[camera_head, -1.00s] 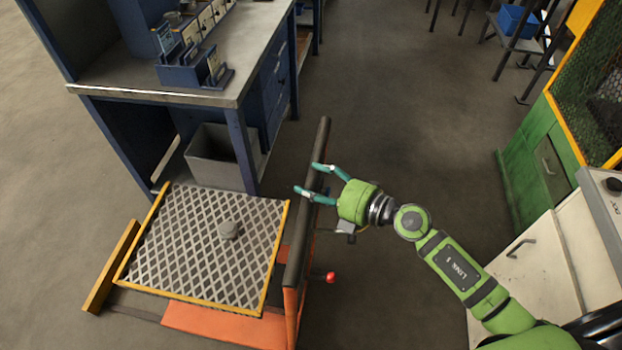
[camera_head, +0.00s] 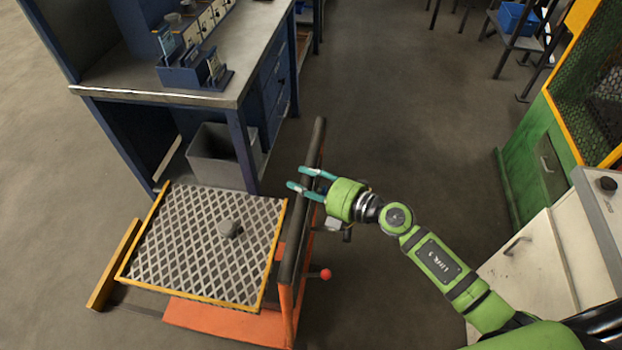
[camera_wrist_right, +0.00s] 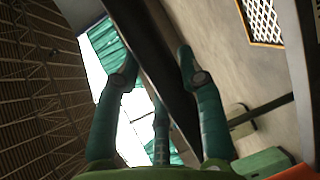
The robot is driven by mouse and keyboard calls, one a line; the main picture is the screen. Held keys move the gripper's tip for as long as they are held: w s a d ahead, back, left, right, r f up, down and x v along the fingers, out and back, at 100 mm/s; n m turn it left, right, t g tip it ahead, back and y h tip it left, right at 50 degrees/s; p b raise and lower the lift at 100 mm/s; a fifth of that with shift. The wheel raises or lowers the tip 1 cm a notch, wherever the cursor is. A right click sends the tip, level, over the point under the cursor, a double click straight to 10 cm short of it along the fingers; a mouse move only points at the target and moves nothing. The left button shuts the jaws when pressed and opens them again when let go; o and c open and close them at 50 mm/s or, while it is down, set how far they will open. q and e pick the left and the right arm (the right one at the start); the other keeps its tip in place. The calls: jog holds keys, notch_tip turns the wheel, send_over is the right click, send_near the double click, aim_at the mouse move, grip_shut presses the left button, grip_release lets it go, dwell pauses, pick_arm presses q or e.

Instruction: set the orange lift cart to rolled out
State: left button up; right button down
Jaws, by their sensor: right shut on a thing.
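The orange lift cart (camera_head: 215,322) stands on the floor at the lower left of the head view. In the right wrist view the dark bar (camera_wrist_right: 160,60) passes between the fingers. My left gripper is not in view.
A blue workbench (camera_head: 235,95) with a grey bin (camera_head: 212,155) beneath it stands just behind the cart. A pale cabinet (camera_head: 535,265) and a green machine (camera_head: 540,165) stand at the right. The floor between bench and machine is clear.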

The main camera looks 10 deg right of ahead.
jog(key=shift+w+a, duration=0.25)
jog(key=shift+a, duration=0.45)
jog(key=c, duration=0.7)
grip_release()
jog(key=shift+c, duration=0.2)
jog(key=shift+s+d, duration=0.1)
jog(key=shift+d, duration=0.2)
jog(key=v, duration=1.2)
